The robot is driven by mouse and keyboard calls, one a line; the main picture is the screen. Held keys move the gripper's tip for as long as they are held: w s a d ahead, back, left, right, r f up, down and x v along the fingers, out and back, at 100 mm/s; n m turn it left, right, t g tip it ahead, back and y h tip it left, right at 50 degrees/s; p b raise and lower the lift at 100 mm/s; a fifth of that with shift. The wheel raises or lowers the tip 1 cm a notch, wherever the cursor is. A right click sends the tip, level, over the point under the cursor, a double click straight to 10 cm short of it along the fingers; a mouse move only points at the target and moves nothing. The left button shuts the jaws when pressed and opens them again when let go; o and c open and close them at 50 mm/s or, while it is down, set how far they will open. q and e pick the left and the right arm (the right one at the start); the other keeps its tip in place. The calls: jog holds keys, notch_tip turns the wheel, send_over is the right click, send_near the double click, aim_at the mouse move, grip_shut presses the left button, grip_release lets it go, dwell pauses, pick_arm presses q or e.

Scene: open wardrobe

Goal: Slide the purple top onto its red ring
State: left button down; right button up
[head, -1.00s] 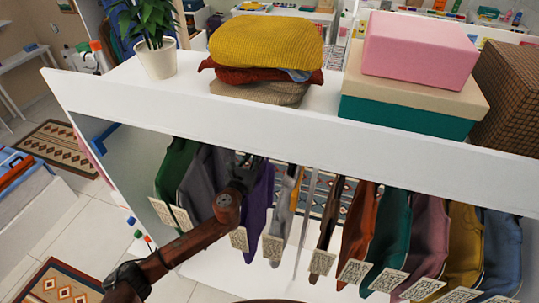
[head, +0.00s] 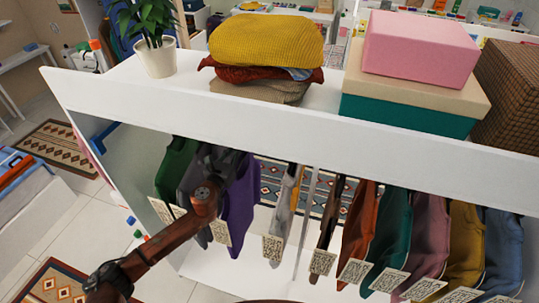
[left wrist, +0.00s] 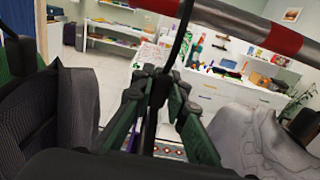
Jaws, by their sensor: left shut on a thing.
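The purple top (head: 240,200) hangs under the white front board, beside a grey top on its left. My left gripper (left wrist: 158,88) is shut on its dark hanger, just under the hook. In the head view this gripper (head: 222,160) is at the purple top's upper left, its fingertips partly hidden. In the left wrist view the hook rises to the rail at the right end of one red ring (left wrist: 158,5). A second red ring (left wrist: 284,40) is farther right. I cannot tell which ring belongs to the purple top. The head view hides the rail. My right gripper is not in view.
Green (head: 175,165) and grey tops hang to the left; grey-yellow (head: 285,205), brown, orange, teal and other tops hang to the right. A gap lies right of the purple top. The white board (head: 300,125) runs above, with a plant, folded knits and boxes on top.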

pick_arm(q)
jog(key=shift+w+a, duration=0.2)
jog(key=shift+a, duration=0.35)
jog(key=shift+w+a, duration=0.15)
jog(key=shift+a, duration=0.35)
jog(key=c, duration=2.4)
grip_release()
jog(key=shift+a, duration=0.2)
jog(key=o, duration=0.6)
jog(key=shift+d, duration=0.1)
jog(key=v, duration=1.2)
